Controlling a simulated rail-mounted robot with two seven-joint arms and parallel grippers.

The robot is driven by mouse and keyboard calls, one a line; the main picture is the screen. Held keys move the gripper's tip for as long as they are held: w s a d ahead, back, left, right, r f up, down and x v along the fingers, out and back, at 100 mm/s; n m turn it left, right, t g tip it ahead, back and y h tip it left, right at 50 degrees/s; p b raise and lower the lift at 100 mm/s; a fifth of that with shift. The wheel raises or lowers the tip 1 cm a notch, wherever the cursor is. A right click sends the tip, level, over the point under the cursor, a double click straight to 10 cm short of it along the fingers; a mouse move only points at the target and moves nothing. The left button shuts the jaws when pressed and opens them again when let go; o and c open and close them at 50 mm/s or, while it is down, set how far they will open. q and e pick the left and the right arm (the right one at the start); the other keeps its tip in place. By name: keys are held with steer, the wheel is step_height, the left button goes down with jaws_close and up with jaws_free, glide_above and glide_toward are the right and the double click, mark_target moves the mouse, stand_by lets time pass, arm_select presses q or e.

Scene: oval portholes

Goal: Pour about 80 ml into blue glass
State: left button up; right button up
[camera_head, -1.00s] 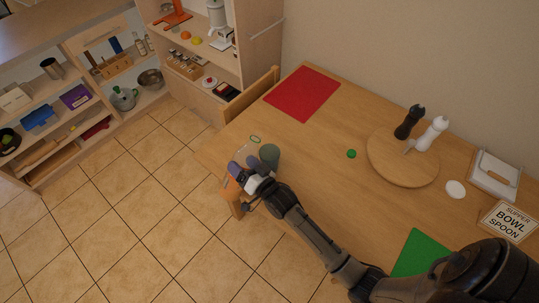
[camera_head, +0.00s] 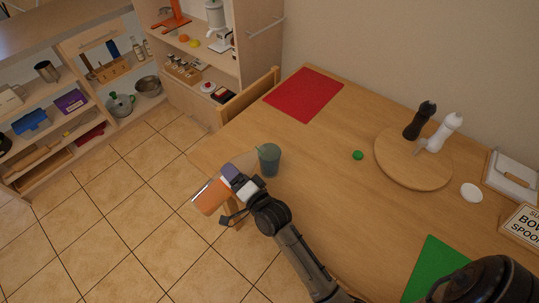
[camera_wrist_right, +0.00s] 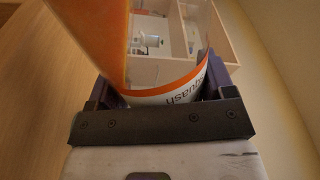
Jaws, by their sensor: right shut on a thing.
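The blue glass (camera_head: 269,160) stands upright near the table's left edge in the head view. I cannot tell how much it holds. My right gripper (camera_head: 231,176) is shut on a clear container of orange liquid (camera_head: 210,197), to the left of the glass and apart from it. In the right wrist view, the container (camera_wrist_right: 185,90) sits between the gripper's fingers (camera_wrist_right: 160,92). It carries a white label with an orange band, partly reading "squash". The orange liquid lies to the left there, so the container looks tilted. Its mouth is not clear. My left gripper is not in view.
A green cap (camera_head: 358,155) lies on the table (camera_head: 320,190). A round board (camera_head: 410,165) with two mills is farther right. A red mat (camera_head: 304,94) lies at the back, a green mat (camera_head: 433,268) at the front. A chair (camera_head: 250,94) stands at the table's far-left edge.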

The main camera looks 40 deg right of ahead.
step_height(320, 180, up, 2)
steer(key=shift+d+m+p, duration=0.15)
steer(key=shift+m+p, duration=0.55)
steer(key=shift+p, duration=0.55)
steer(key=shift+d+r+m, duration=0.1)
steer(key=shift+d+m, duration=0.05)
steer(key=shift+m, duration=0.15)
steer(key=shift+m+p, duration=0.3)
steer(key=shift+p, duration=0.05)
steer(key=shift+m, duration=0.3)
steer(key=shift+p, duration=0.3)
steer(key=shift+m, duration=0.4)
steer(key=shift+r+m+p, duration=0.3)
steer(key=shift+p, duration=0.4)
steer(key=shift+r, duration=0.15)
